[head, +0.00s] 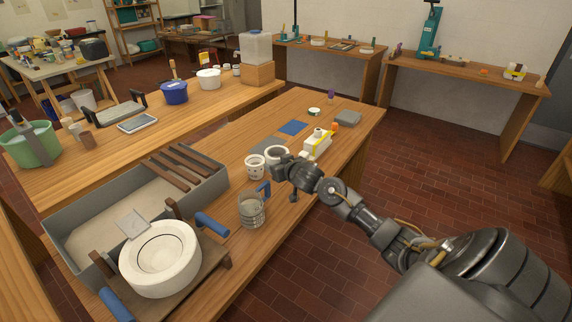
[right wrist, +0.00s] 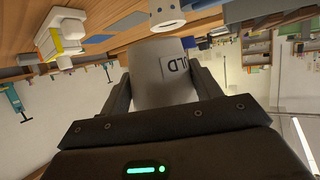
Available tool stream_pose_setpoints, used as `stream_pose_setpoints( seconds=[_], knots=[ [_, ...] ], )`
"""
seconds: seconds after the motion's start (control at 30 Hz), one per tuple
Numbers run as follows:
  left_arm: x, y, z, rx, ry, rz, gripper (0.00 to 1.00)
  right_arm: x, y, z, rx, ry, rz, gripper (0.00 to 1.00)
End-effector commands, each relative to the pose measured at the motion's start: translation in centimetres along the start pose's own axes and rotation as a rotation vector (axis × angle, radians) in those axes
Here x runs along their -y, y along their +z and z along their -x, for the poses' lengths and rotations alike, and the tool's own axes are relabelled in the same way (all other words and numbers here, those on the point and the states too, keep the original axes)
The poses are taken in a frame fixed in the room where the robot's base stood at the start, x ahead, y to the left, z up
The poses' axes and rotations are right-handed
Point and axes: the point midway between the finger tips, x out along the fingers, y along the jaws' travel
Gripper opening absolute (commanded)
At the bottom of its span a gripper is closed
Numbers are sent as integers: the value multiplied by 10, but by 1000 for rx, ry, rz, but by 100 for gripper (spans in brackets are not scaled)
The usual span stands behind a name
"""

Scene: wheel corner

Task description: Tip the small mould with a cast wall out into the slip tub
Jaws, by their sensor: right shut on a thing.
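My right gripper (head: 279,161) is shut on a small white mould (head: 277,150), and its wrist hides part of the mould in the head view. In the right wrist view the held mould (right wrist: 163,75) sits between both fingers, with a dark-lettered label on its side. I cannot tell whether it touches the table, and its inside is hidden. A second small white mould (head: 255,167) stands just left of it. A long grey tub (head: 92,252) with wooden slats across it and pale contents, seemingly the slip tub, lies to the left. My left gripper is not in view.
A glass jug (head: 251,209) with a blue handle stands near the table's front edge. A big round white mould (head: 160,258) sits on a wooden board in front of the tub. A blue mat (head: 293,128) lies beyond.

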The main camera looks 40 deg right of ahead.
Motion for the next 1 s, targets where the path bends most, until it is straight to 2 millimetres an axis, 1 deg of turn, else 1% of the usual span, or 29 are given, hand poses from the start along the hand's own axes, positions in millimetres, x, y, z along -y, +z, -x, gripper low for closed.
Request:
stream_pose_setpoints(
  seconds=[0.03,0.07,0.1,0.17,0.2,0.27,0.3,0.4,0.5,0.6,0.7,0.8,1.0],
  knots=[
    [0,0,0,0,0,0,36,25,-14,16,-12,-8,-7,27],
    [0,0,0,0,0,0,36,38,-21,25,-14,-9,-6,27],
    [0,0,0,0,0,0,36,55,-30,39,-13,-12,-4,27],
    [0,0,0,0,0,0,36,80,-43,61,-12,-22,-4,27],
    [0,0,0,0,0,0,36,97,-53,76,-12,-32,-2,27],
    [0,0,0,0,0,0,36,120,-65,100,-9,-50,3,27],
    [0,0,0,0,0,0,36,134,-74,115,-9,-63,4,27],
    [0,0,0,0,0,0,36,165,-91,150,-5,-97,17,27],
    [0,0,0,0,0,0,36,187,-105,177,-4,-129,30,27],
    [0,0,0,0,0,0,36,202,-116,195,-3,-152,44,27],
    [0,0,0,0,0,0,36,211,-123,205,-1,-167,53,27],
    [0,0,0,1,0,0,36,215,-125,208,2,-172,60,27],
    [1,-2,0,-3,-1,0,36,215,-125,208,3,-172,62,27]
  ],
)
